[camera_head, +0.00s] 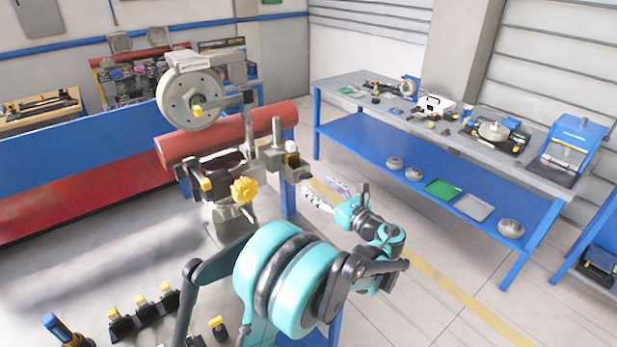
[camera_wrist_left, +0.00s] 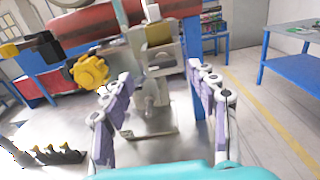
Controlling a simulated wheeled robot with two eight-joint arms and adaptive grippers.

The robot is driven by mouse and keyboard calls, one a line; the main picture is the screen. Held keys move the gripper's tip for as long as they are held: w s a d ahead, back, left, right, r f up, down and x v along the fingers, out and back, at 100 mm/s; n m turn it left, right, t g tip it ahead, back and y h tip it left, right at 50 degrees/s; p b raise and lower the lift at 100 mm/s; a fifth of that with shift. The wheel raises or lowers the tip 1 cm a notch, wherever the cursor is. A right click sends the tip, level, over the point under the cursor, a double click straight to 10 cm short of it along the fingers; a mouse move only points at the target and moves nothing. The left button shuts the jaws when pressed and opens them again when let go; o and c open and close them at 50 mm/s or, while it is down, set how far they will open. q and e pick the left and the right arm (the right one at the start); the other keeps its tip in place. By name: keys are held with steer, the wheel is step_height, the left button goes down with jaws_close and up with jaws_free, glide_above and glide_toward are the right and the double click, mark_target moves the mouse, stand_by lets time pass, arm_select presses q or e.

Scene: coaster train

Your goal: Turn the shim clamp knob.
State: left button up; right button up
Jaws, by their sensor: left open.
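A yellow lobed knob (camera_head: 243,189) sits on the front of the grey machine fixture; it also shows left of centre in the left wrist view (camera_wrist_left: 88,71). It looks like the shim clamp knob, but no label is readable. My left gripper (camera_head: 325,191) is right of the fixture, apart from the knob. In the left wrist view its two purple-grey fingers (camera_wrist_left: 161,73) are spread with nothing between them; a grey post and bracket stand beyond. My right gripper is not in view.
A red horizontal tube (camera_head: 215,143) and a large grey wheel (camera_head: 191,100) rise behind the knob. Yellow-topped black clamps (camera_head: 144,313) stand at lower left. A blue-framed bench (camera_head: 440,178) with tools stands at right. The floor between is clear.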

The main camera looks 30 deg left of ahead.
mark_target(308, 178)
arm_select(q)
steer(key=x, duration=0.4)
steer(key=shift+w+a+f, duration=0.1)
steer(key=shift+w, duration=0.15)
steer(key=shift+w+a, duration=0.2)
steer(key=shift+a, duration=0.4)
steer(key=c, duration=1.2)
